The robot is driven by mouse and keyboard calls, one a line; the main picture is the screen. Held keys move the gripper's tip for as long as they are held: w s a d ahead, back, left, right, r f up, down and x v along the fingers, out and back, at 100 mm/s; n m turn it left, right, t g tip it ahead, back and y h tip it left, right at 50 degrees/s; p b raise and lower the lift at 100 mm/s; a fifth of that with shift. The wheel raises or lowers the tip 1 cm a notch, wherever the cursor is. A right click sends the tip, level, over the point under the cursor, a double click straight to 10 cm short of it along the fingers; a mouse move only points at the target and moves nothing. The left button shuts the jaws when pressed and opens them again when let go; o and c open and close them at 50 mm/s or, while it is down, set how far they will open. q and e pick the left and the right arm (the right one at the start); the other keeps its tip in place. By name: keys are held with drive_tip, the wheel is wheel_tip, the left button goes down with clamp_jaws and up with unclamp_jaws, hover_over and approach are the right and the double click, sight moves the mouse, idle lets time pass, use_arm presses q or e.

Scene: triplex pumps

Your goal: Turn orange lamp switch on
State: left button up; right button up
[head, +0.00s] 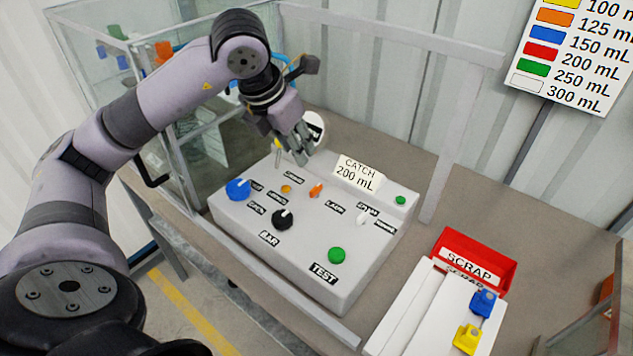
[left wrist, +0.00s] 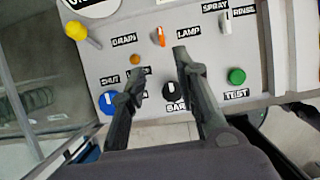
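The orange lamp switch (head: 316,190) is a small orange toggle on the sloped face of the white control box (head: 375,262), beside the LAMP label. It also shows in the left wrist view (left wrist: 158,36), between the DRAIN and LAMP labels. My left gripper (head: 303,152) hangs over the back of the box, above and behind the switch in the head view. In the left wrist view its two fingers (left wrist: 158,66) are apart with nothing between them, and the switch appears just past their tips. I cannot tell the exact gap to the switch. My right gripper is not in view.
Near the switch are a small orange round light (head: 286,189), a blue knob (head: 238,189), a black knob (head: 283,219), a yellow-tipped lever (left wrist: 76,31), a white toggle (head: 363,218) and green buttons (head: 337,255). A glass tank stands left; a red SCRAP bin (head: 492,262) lies right.

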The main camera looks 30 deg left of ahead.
sight(316, 187)
use_arm(q)
drive_tip(key=p+x, duration=0.2)
drive_tip(key=x, duration=1.3)
drive_tip(key=shift+f, duration=0.3)
clamp_jaws()
